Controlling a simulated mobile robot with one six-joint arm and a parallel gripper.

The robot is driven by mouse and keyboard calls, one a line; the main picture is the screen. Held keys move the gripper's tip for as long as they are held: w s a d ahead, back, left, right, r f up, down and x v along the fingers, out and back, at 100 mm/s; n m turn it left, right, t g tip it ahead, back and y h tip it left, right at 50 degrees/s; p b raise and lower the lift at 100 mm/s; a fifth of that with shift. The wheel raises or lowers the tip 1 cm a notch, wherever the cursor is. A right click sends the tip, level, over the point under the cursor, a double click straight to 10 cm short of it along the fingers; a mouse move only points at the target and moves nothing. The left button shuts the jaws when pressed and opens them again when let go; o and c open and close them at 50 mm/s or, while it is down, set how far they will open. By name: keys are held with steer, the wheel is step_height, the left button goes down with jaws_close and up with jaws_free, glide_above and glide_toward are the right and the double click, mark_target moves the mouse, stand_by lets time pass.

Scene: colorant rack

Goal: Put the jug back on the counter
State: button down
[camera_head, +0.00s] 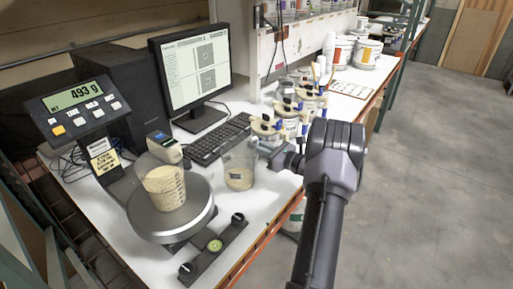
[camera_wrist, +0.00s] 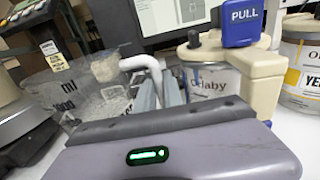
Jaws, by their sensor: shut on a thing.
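The clear jug (camera_head: 240,171) has a little beige material low inside and looks about upright. It is over the white counter (camera_head: 105,220), right of the scale; I cannot tell whether its base touches the surface. My gripper (camera_head: 283,160) is at its right side, shut on its handle. In the wrist view the pale handle (camera_wrist: 143,64) runs to my gripper fingers (camera_wrist: 162,92), and the jug's clear, marked wall (camera_wrist: 65,95) is at the left. The finger contact is partly hidden by the gripper body.
A beaker of beige material (camera_head: 164,188) stands on the round scale (camera_head: 143,222); the display (camera_head: 82,96) reads 493 g. The keyboard (camera_head: 215,138) is behind the jug. Several colorant containers (camera_head: 290,122) stand behind my gripper. A levelling bar (camera_head: 213,246) lies in front.

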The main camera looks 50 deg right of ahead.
steer(key=c, duration=1.9)
jaws_free()
steer(key=shift+f, duration=0.2)
steer(key=o, duration=0.4)
steer(key=shift+o, duration=0.2)
steer(key=shift+r, duration=0.1)
steer(key=shift+r, duration=0.1)
steer(key=s, duration=0.4)
steer(key=s+p, duration=0.1)
steer(key=s, duration=0.3)
steer(key=s+p, duration=0.1)
steer(key=s, duration=0.3)
steer(key=shift+d, duration=0.35)
